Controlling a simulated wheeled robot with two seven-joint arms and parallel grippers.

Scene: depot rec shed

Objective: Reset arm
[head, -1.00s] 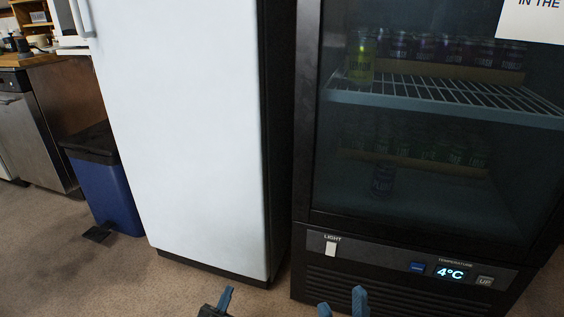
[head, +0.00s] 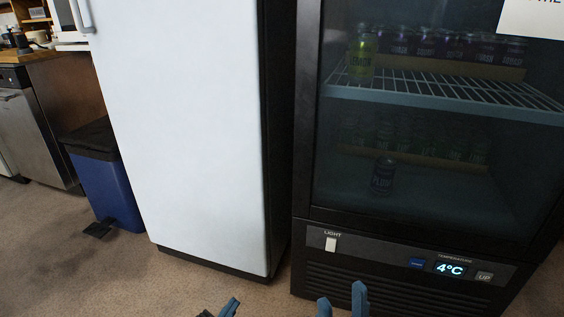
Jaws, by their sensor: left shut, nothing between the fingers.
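My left gripper (head: 229,307) shows at the bottom edge, in front of the white fridge's foot. Its blue fingertips are together and hold nothing. My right gripper (head: 342,303) is to its right, low in front of the dark drinks cooler. Its two blue fingertips stand apart with nothing visible between them. The rest of both grippers and the arms are below the picture.
The white fridge (head: 175,130) stands left of the glass-door drinks cooler (head: 328,275), which is closed with cans on its shelves. A blue bin (head: 108,190) stands left of the fridge. Carpet floor (head: 60,260) is clear at the lower left.

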